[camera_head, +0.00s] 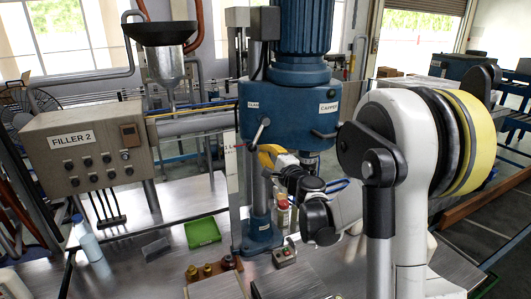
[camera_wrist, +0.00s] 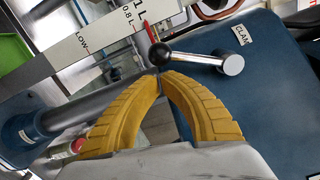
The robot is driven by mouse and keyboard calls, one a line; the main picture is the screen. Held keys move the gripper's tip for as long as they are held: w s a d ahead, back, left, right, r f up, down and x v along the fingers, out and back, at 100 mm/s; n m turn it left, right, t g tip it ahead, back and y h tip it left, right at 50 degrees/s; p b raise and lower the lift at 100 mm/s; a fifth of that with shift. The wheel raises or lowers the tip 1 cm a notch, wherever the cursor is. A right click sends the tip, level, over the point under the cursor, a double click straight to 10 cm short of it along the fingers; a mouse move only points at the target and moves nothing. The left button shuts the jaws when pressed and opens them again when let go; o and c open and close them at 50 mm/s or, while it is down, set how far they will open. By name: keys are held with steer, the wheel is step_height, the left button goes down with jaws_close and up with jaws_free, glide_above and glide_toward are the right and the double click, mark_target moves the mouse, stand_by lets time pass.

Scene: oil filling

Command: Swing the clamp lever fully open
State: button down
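The clamp lever (camera_head: 258,132) is on the front of the blue capper head, below a small label. In the wrist view the lever (camera_wrist: 200,59) is a silver rod from a silver hub (camera_wrist: 231,64) to a black ball knob (camera_wrist: 160,54). My gripper (camera_head: 262,151) has yellow fingers and is just below the lever in the head view. In the wrist view the gripper (camera_wrist: 162,74) has its fingertips together, right beside the knob. I cannot tell whether they touch the knob. Nothing shows between the fingers.
The blue capper head (camera_head: 288,110) and its column (camera_head: 259,195) stand close to my gripper. A white level scale (camera_wrist: 105,32) passes behind the knob. A green tray (camera_head: 203,231), a small control box (camera_head: 284,256) and a bottle (camera_head: 87,238) sit on the metal table.

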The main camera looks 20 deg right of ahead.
mark_target(249, 149)
steer(key=shift+a+m, duration=0.3)
steer(key=shift+a+r+m+b, duration=0.1)
steer(key=shift+a+m+b, duration=0.25)
steer(key=shift+m, duration=0.15)
steer(key=a+m, duration=0.1)
steer(key=a+r+m, duration=0.1)
steer(key=m, duration=0.1)
steer(key=a+m, duration=0.1)
steer(key=shift+a+r+m+b, duration=0.3)
steer(key=shift+a+r+b, duration=0.05)
steer(key=a+r+m+p, duration=0.1)
steer(key=a+r+m, duration=0.2)
steer(key=r+m, duration=0.3)
steer(key=shift+a+m+h+p, duration=0.3)
steer(key=shift+m+p, duration=0.05)
steer(key=shift+m, duration=0.25)
